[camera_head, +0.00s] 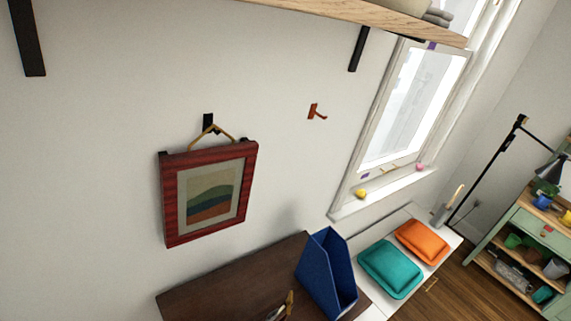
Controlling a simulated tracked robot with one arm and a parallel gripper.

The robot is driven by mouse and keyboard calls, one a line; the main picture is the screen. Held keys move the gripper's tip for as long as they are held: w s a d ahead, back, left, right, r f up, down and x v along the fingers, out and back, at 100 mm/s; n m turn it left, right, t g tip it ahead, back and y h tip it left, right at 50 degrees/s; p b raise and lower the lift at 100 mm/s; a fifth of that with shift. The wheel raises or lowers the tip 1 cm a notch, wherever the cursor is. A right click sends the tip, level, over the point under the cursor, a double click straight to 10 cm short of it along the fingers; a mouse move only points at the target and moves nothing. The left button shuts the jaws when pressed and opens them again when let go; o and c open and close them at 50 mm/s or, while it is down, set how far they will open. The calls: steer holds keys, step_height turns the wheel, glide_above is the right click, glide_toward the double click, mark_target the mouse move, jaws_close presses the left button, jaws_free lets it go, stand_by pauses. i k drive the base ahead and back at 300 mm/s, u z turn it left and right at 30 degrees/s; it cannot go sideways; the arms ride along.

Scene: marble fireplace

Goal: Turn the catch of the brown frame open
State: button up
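A reddish-brown frame (168,200) with a picture of coloured hills hangs on the white wall, left of the middle. It looks slightly tilted in this slanted view. A yellowish cord (222,131) runs from its top edge up to a black hook (208,121) on the wall. I cannot make out a catch on the frame; its back faces the wall and is hidden. My gripper is not in view.
A wooden shelf (350,14) on black brackets runs overhead. A small red-brown peg (316,112) is on the wall. Below are a dark brown tabletop (220,285), a blue file holder (325,270), and teal (390,268) and orange (422,241) cushions.

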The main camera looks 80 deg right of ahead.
mark_target(289, 301)
steer(key=z, duration=0.05)
steer(key=k, duration=1.3)
steer(key=z, duration=1.05)
steer(key=i, duration=1)
steer(key=u, duration=0.05)
